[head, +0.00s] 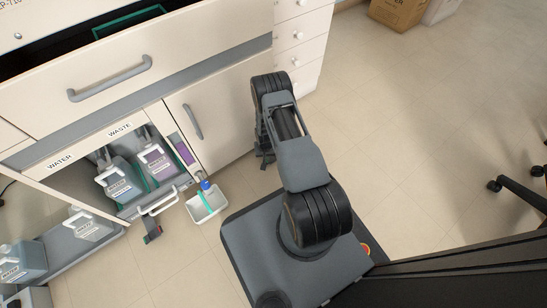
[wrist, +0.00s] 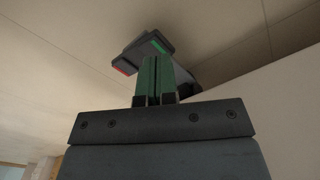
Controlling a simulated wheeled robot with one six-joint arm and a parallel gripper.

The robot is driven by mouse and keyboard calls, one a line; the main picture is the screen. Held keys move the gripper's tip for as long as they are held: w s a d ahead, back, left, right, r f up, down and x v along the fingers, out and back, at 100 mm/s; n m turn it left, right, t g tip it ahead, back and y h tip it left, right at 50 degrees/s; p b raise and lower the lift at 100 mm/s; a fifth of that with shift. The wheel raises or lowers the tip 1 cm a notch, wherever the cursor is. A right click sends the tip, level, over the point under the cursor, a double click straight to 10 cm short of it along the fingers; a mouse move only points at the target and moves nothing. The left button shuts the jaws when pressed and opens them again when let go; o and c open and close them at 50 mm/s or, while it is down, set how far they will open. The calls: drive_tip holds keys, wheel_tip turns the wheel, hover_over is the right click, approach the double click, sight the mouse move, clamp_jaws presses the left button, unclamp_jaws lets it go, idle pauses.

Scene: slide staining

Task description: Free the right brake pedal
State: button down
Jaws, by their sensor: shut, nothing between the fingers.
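In the wrist view a dark brake pedal (wrist: 184,68) with a green patch on one end and a red patch on the other sits just beyond my fingertips. My gripper (wrist: 154,62) has its two green fingers together with nothing between them. The fingertips overlap the pedal in the picture; I cannot tell whether they touch it. In the head view my gripper is mostly hidden by my arm, low beside the right end of the cabinet, and no pedal shows there. Another dark pedal (head: 152,234) with red and green patches sticks out further left, under the cabinet's open bay.
The cabinet (head: 226,100) has an open top drawer (head: 110,78) and a closed door. Its bay holds several jugs (head: 122,186) marked water and waste. A small white bin (head: 206,206) hangs in front. The floor (head: 405,130) on the right is clear up to a chair (head: 520,192).

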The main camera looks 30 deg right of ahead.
drive_tip(key=shift+f+b, duration=1.15)
drive_tip(key=shift+f, duration=0.4)
idle(1.0)
drive_tip(key=shift+r, duration=0.1)
drive_tip(key=shift+r+p, duration=2.9)
drive_tip(key=shift+r, duration=1.1)
